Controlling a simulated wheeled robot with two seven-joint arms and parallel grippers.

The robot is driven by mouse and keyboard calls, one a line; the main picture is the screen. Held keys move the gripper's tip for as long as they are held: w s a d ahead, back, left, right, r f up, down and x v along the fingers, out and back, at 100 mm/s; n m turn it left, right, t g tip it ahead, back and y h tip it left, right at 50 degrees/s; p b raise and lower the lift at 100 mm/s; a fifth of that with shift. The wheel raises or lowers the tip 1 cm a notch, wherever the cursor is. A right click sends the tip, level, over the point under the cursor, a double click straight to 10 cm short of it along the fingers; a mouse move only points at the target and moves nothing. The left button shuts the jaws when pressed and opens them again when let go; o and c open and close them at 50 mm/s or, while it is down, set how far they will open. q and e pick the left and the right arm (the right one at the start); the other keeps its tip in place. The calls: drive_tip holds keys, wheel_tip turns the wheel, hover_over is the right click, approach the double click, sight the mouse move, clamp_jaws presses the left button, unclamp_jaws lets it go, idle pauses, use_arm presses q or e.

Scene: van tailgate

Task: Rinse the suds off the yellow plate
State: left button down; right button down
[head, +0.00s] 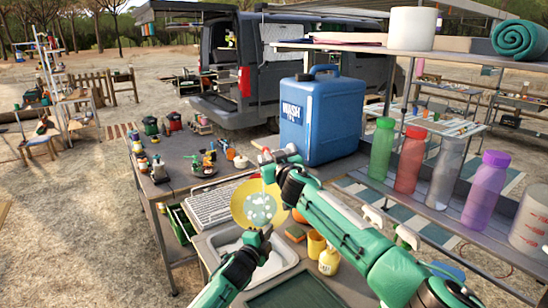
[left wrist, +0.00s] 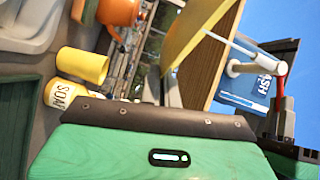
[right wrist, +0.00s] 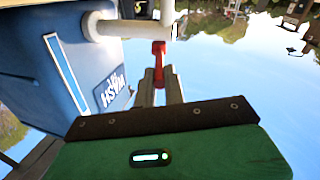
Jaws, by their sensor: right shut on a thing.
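The yellow plate (head: 239,207) is tilted up over the basin, with several white suds blobs (head: 261,208) on its face. It shows nearly edge-on in the left wrist view (left wrist: 190,32). My left gripper (head: 262,236) is at the plate's lower rim and appears shut on it; the exact contact is partly hidden. The blue wash jug (head: 322,120) stands behind, with a white tap (right wrist: 112,27) and red lever (right wrist: 158,60). My right gripper (right wrist: 160,85) is shut on the lever. A thin white streak (left wrist: 228,44), like water, runs from the tap toward the plate.
The white basin (head: 285,262) lies under the plate, with a ribbed drying rack (head: 215,203) to its left. A yellow cup (head: 316,243) and soap bottle (head: 329,261) stand at right. Several coloured bottles (head: 411,160) line the right-hand shelf.

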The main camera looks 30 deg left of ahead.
drive_tip(key=c, duration=1.5)
unclamp_jaws()
drive_tip(key=shift+a, duration=0.1)
drive_tip(key=shift+s, duration=0.1)
drive_tip(key=v, duration=1.1)
drive_tip(key=shift+s+d, duration=0.2)
drive_tip(key=shift+d, duration=0.15)
